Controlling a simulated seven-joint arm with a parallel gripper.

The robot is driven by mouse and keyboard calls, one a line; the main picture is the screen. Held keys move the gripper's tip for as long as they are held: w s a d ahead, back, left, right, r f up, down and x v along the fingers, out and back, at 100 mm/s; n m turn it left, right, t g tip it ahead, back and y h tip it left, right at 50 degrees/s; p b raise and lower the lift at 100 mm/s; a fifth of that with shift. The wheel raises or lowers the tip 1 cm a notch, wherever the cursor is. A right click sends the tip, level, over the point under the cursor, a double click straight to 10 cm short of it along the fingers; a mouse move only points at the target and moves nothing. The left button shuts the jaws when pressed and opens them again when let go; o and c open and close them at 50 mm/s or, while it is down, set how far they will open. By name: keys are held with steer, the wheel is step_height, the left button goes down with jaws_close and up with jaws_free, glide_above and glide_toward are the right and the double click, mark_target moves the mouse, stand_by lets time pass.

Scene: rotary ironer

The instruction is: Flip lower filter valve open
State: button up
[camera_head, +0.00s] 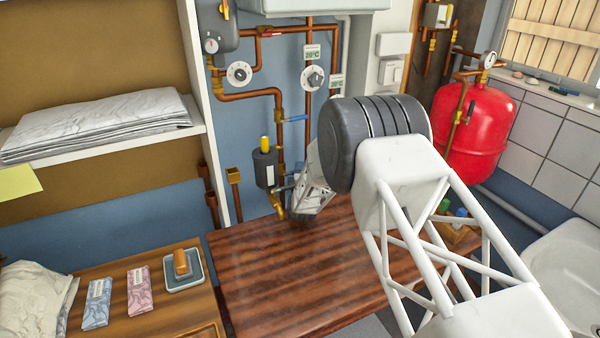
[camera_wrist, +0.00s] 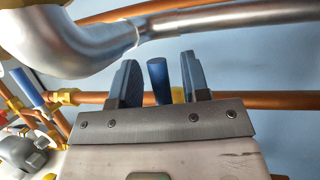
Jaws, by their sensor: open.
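The dark grey filter (camera_head: 265,167) with its yellow top stands on the copper pipework at the blue wall. The lower filter valve, by its yellow fitting near the pipe bend (camera_head: 280,207), is partly hidden by my gripper in the head view. In the wrist view my gripper (camera_wrist: 159,68) is open, and a blue valve handle (camera_wrist: 158,80) stands between its two dark fingers with gaps on both sides. A yellow fitting (camera_wrist: 178,95) shows just behind the handle. My fingertips are not clear in the head view.
A second blue valve handle (camera_head: 296,118) sits higher on the pipe. In the wrist view a thick silver pipe (camera_wrist: 230,17) crosses close beyond the fingers, with a copper pipe (camera_wrist: 270,100) behind them. The wooden tabletop (camera_head: 270,285) below is clear.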

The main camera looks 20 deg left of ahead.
jaws_close()
